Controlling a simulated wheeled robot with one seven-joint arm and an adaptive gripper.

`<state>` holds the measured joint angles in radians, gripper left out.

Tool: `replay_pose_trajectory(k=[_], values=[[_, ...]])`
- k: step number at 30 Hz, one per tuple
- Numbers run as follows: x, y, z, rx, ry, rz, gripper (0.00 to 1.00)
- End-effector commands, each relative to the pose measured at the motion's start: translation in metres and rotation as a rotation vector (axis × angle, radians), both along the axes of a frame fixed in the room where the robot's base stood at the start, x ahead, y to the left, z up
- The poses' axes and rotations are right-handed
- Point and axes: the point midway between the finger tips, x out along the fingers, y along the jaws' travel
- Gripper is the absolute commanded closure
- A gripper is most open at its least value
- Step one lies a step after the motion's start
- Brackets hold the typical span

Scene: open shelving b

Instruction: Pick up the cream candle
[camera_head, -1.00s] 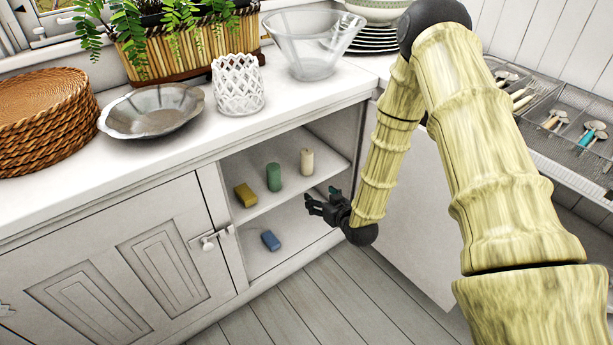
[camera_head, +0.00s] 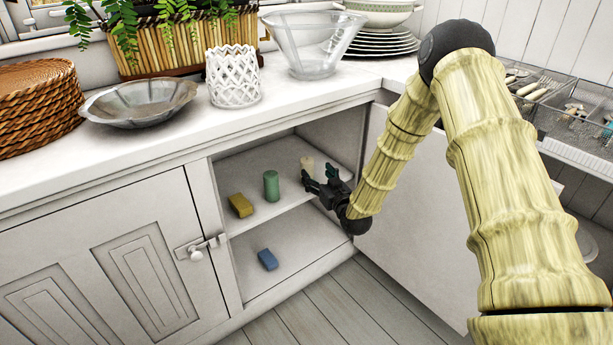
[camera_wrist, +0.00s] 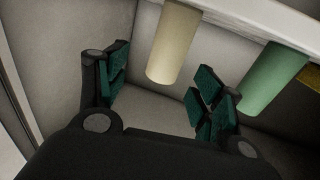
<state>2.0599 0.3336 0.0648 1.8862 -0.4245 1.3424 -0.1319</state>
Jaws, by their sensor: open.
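The cream candle (camera_head: 307,164) stands upright on the upper shelf of the open cabinet, at the right of the items there. My gripper (camera_head: 318,180) is at the shelf's front, just before the candle, and hides its lower part in the head view. In the wrist view the candle (camera_wrist: 174,42) shows between and beyond the fingers of my open gripper (camera_wrist: 160,90). The fingers look apart from it, with nothing held.
A green candle (camera_head: 271,186) stands left of the cream one, and a yellow block (camera_head: 241,205) lies farther left. A blue block (camera_head: 267,259) lies on the lower shelf. The white countertop (camera_head: 190,140) overhangs the cabinet and bears a bowl (camera_head: 140,101) and a white lattice holder (camera_head: 233,76).

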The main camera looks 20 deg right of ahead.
Motion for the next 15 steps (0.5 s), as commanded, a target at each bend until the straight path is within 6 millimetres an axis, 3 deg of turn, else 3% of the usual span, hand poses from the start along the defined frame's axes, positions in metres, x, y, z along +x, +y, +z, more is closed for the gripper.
replay_pose_trajectory(k=[15], values=[[0.042, 0.015, -0.005, 0.001, -0.002, 0.000, 0.33]])
